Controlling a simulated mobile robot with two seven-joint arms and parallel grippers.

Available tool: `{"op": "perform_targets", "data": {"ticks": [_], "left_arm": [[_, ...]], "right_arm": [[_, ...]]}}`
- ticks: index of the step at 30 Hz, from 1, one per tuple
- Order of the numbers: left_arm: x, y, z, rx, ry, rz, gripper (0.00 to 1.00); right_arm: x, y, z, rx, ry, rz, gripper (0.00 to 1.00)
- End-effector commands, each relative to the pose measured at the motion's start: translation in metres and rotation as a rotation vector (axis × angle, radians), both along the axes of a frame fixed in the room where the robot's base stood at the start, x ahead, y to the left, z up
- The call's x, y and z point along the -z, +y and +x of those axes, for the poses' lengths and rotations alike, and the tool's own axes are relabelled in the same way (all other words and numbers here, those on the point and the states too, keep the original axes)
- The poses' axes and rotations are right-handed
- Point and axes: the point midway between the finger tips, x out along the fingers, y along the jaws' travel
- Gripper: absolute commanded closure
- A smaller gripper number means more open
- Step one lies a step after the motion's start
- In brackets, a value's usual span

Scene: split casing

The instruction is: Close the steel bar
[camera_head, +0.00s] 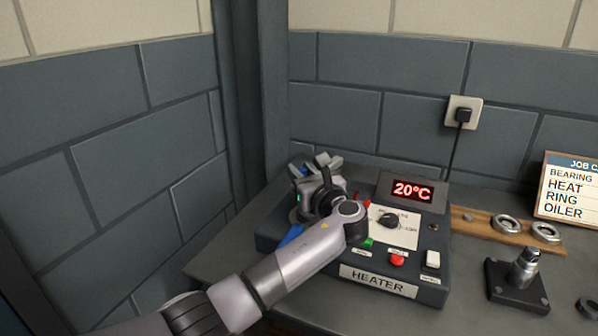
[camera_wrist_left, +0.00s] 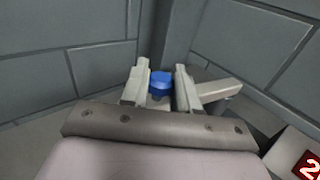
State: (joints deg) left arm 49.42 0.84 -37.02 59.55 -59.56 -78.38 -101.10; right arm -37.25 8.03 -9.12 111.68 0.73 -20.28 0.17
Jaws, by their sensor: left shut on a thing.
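The steel bar (camera_wrist_left: 218,90) shows in the left wrist view as a pale grey length reaching out to the right past the right finger. A blue knob (camera_wrist_left: 160,84) sits between the two fingers of my left gripper (camera_wrist_left: 161,74), which is shut on it. In the head view my left gripper (camera_head: 318,164) is over the back left of the heater (camera_head: 376,280), and my wrist hides most of the bar and the knob. How the bar rests on the heater is hidden. My right gripper is not in view.
The heater's display (camera_head: 412,190) reads 20°C, beside a dial (camera_head: 390,220) and coloured buttons. A blue piece (camera_head: 290,235) shows at the heater's left. Rings (camera_head: 508,225) lie on a wooden board, and a black-based post (camera_head: 517,280) stands right. Walls close off the back left.

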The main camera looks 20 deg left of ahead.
Motion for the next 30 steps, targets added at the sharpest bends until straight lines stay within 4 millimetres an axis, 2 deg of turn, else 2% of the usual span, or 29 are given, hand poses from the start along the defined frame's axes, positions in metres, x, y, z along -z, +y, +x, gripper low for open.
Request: {"op": "perform_targets", "data": {"ticks": [11,12,13,14,23,30], "left_arm": [[-0.001,0.0,0.0,-0.003,-0.001,-0.004,1.0],[-0.001,0.0,0.0,-0.003,-0.002,-0.003,0.61],[-0.001,0.0,0.0,-0.003,-0.002,-0.003,0.51],[-0.001,0.0,0.0,-0.003,-0.001,-0.002,0.47],[0.0,-0.001,-0.001,-0.003,0.0,-0.001,0.47],[0.001,-0.023,-0.02,0.0,-0.001,-0.004,0.47]], "right_arm": [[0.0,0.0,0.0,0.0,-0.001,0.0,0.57],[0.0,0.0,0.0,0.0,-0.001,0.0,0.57],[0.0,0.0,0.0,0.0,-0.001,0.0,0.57],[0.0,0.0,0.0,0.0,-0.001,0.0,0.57],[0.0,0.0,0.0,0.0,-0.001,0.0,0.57],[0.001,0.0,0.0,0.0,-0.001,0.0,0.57]]}}
